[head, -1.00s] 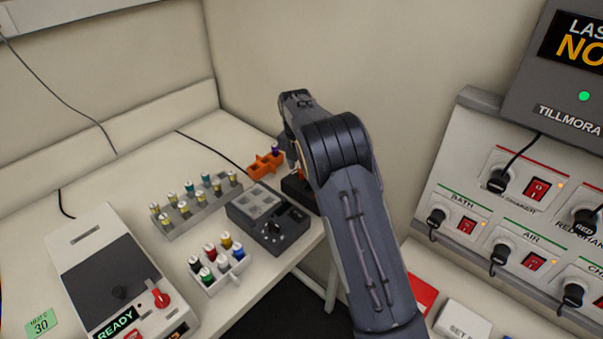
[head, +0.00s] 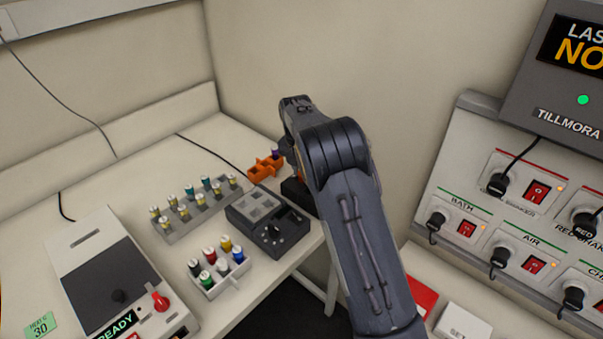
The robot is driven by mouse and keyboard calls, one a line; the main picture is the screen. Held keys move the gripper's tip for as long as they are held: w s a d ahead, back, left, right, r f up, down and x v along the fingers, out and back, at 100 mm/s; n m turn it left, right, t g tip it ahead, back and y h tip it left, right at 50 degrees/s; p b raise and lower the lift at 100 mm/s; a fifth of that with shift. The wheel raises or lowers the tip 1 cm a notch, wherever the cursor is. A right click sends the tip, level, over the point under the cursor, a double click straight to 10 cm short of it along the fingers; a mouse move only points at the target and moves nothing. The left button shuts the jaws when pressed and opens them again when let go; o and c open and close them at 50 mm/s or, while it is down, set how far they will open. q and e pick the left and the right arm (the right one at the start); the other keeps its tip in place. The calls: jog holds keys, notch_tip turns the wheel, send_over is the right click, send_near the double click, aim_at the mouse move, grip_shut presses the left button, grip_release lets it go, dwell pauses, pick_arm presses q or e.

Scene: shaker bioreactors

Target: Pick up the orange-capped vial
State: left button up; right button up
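My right arm (head: 352,220) reaches up from the bottom edge, and its wrist (head: 298,112) bends down near the back right corner of the bench. The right gripper is mostly hidden behind this arm, so its fingertips cannot be made out. A small orange patch (head: 298,173) shows at the arm's left edge, above a dark box (head: 297,191). I cannot tell whether it is the orange-capped vial's cap. No other orange cap is clearly visible. My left gripper is not in view.
An orange holder (head: 262,169) with a purple-capped vial (head: 275,152) stands left of the wrist. A grey rack (head: 190,225), a dark device (head: 268,235), a white rack (head: 228,280) of colour-capped vials and a READY instrument (head: 85,235) occupy the bench. A switch panel (head: 468,190) stands right.

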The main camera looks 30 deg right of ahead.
jog(key=shift+r, duration=0.35)
notch_tip(320, 180, up, 2)
jog(key=shift+r, duration=0.15)
jog(key=s+a+r+b, duration=0.4)
jog(key=s+a+r, duration=0.2)
jog(key=s+r, duration=0.3)
jog(key=s, duration=0.3)
jog(key=shift+s+a+r, duration=0.15)
jog(key=shift+s+r, duration=0.1)
jog(key=shift+r, duration=0.15)
